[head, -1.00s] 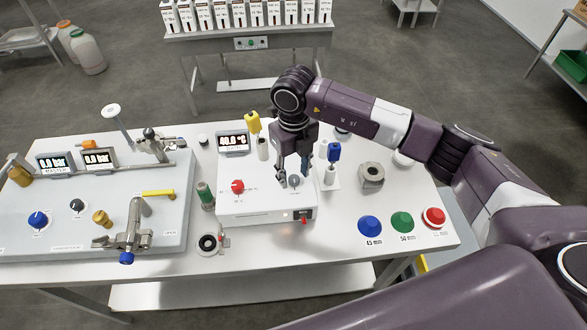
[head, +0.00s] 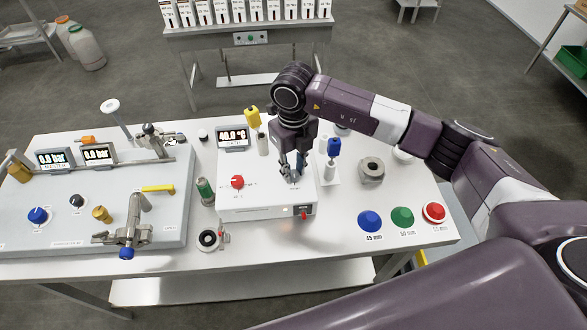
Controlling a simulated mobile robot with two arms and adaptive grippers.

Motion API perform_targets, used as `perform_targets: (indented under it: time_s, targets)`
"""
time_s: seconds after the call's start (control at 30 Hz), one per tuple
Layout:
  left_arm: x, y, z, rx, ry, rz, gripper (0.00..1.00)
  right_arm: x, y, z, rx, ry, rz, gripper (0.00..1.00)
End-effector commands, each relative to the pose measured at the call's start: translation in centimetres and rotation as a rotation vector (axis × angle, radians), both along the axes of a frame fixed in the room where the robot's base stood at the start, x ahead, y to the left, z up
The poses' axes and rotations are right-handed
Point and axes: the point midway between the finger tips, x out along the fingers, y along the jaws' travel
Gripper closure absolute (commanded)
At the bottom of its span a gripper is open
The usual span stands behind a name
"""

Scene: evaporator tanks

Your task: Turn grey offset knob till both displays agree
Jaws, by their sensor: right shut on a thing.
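The grey offset knob sits on top of the white box (head: 250,200); in the head view now it is hidden behind the fingers of my right gripper (head: 292,178). The right gripper points down, low over the box's right part, and is shut on the knob. A display (head: 233,135) behind the box seems to read about 40 °C. A small dark panel (head: 303,210) on the box front is unreadable. Two more displays on the left panel, the left one (head: 56,160) and the right one (head: 99,154), seem to show 0.0 bar. My left gripper is not in view.
A red knob (head: 237,182) is on the same box, left of the gripper. A blue-topped post (head: 333,147) stands close on the right, a yellow-topped one (head: 253,118) behind. Blue (head: 369,221), green (head: 402,217) and red (head: 433,212) buttons lie front right.

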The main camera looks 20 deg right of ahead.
Motion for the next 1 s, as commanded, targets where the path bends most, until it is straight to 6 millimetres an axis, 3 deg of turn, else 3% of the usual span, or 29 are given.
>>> perform_targets:
  time_s: [0.37,1.0]
  targets:
    - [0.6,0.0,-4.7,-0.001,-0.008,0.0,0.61,0.2,0.0,-0.6,0.0,-0.006,0.234,1.0]
    - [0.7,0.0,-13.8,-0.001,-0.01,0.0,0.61,0.1,0.1,-0.5,-0.002,-0.007,0.842,1.0]
